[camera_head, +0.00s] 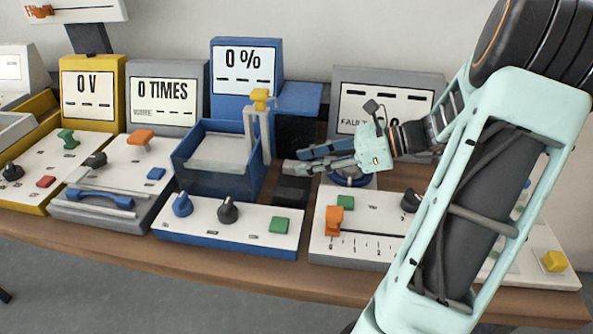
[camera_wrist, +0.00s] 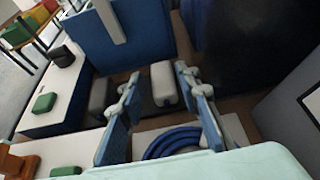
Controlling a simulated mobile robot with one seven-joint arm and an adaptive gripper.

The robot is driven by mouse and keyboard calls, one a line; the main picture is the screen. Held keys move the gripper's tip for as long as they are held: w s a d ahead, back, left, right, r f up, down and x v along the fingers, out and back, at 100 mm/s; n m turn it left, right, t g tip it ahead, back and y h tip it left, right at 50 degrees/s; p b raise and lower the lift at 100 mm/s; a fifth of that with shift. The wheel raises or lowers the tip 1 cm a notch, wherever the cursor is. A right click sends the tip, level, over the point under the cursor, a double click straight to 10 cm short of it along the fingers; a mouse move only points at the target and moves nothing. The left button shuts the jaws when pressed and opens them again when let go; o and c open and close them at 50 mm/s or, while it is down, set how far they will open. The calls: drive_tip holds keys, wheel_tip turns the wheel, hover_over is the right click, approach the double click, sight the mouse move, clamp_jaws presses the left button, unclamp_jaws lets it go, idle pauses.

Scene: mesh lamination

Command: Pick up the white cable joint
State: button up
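In the wrist view, a small white block with rounded edges (camera_wrist: 164,84), which looks like the white cable joint, lies on or against a dark holder. My gripper (camera_wrist: 157,83) is open, its two blue fingers on either side of the block with gaps visible. I cannot tell how far the fingertips reach down beside it. In the head view, my gripper (camera_head: 297,160) points left, low over a black block (camera_head: 290,190). The joint cannot be made out there.
A blue machine with an open tray (camera_head: 218,154) stands left of my gripper, with a post and yellow knob (camera_head: 260,98) close behind. A panel with an orange slider (camera_head: 333,220) stands in front.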

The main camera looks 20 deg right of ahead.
sight(297, 163)
drive_tip(key=shift+x, duration=1.6)
drive_tip(key=shift+d+f, duration=0.1)
drive_tip(key=shift+c, duration=0.4)
clamp_jaws()
